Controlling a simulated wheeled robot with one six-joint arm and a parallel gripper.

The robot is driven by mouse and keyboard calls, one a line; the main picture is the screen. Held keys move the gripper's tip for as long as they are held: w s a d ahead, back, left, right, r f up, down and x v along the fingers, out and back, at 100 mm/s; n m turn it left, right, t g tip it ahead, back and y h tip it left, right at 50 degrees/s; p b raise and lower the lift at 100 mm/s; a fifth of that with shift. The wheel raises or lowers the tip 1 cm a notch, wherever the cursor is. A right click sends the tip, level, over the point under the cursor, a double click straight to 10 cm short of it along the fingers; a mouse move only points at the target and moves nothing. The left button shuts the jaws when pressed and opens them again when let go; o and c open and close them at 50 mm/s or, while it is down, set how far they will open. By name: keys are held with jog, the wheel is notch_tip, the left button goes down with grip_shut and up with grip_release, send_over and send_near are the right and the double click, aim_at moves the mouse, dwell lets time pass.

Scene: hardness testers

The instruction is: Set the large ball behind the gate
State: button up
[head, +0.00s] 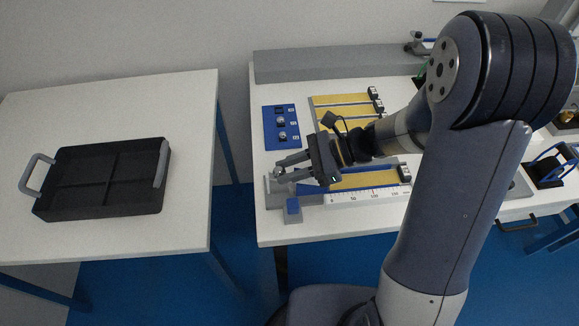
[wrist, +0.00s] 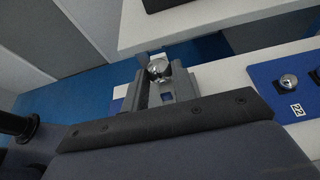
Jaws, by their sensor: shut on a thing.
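My gripper (head: 280,174) is shut on a shiny steel ball, which shows between the fingertips in the wrist view (wrist: 157,67). In the head view the fingers point left, over the left end of the front track (head: 362,181), which has a yellow strip and a white scale. A grey piece with a blue block (head: 293,206) stands at that end. I cannot tell which part is the gate, or whether the ball touches the track. A blue holder (head: 270,137) behind the gripper carries other steel balls; one (wrist: 289,81) shows beside a "22" label in the wrist view.
More yellow tracks (head: 340,100) with black end blocks lie behind my arm. A long grey block (head: 330,64) runs along the wall. A black tray (head: 107,212) with grey handles lies on the left table (head: 190,110). A gap separates the tables.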

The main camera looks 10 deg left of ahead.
jog(key=o, duration=1.1)
jog(key=v, duration=1.1)
jog(key=shift+f, duration=0.1)
jog(key=x, duration=1.1)
jog(key=shift+b, duration=0.3)
jog(key=shift+r+p, duration=0.4)
jog(key=shift+r, duration=0.1)
